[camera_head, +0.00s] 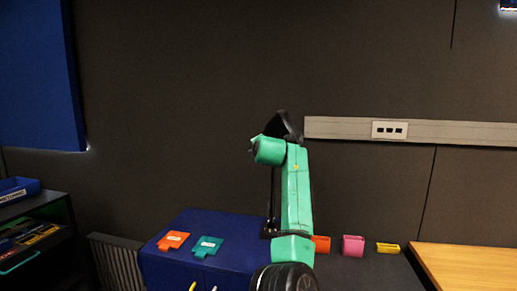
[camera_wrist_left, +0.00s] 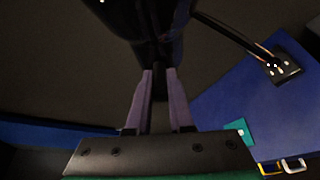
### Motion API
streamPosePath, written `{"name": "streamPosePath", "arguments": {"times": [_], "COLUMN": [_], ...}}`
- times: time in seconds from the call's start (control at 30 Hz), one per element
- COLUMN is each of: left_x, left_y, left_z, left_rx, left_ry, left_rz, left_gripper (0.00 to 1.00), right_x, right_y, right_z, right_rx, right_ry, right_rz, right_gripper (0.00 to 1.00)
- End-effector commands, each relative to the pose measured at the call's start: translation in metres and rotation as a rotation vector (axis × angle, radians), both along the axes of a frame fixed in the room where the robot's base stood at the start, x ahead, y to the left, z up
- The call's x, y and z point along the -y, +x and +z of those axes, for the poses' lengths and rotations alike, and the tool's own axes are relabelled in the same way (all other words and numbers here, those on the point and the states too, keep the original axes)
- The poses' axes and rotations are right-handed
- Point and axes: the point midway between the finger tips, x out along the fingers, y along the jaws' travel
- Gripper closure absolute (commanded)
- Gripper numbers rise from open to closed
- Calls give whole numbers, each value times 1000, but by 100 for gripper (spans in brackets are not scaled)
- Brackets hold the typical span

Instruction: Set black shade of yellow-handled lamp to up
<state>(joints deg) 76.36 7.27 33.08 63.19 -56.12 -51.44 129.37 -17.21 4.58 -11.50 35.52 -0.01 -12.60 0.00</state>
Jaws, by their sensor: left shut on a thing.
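The black lamp shade (camera_wrist_left: 150,18) fills the top of the left wrist view. A thin dark stem (camera_wrist_left: 225,33) runs from it to a black base (camera_wrist_left: 286,68) on the blue cabinet. My left gripper (camera_wrist_left: 159,76) has two purple fingers closed on a narrow dark part below the shade, which seems to belong to the shade. In the head view my green left arm covers most of the lamp; a black shape (camera_head: 284,126) shows above it, and I cannot tell whether it is shade or gripper. No yellow handle is clear on the lamp. My right gripper is out of view.
The blue cabinet (camera_head: 185,257) carries an orange tag (camera_head: 173,240) and a teal tag (camera_head: 207,246). Pink (camera_head: 353,245) and yellow (camera_head: 388,248) boxes stand right of my arm. A wooden table (camera_head: 465,266) is at right, a dark shelf (camera_head: 45,235) at left. A wall closes the back.

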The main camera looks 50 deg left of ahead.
Motion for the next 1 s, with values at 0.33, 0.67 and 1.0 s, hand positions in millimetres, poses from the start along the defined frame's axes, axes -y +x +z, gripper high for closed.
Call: {"name": "streamPosePath", "arguments": {"times": [0.33,0.67,1.0], "left_x": [1,1,1], "left_y": [2,2,1], "left_z": [-4,-4,-4], "left_rx": [-6,-7,-7], "left_ry": [-5,-5,-5], "left_rz": [-3,-3,-2], "left_gripper": [100,100,57], "right_x": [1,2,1], "right_y": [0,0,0], "right_z": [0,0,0], "right_rx": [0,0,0], "right_ry": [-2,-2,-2], "right_rz": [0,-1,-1], "right_gripper": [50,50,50]}}
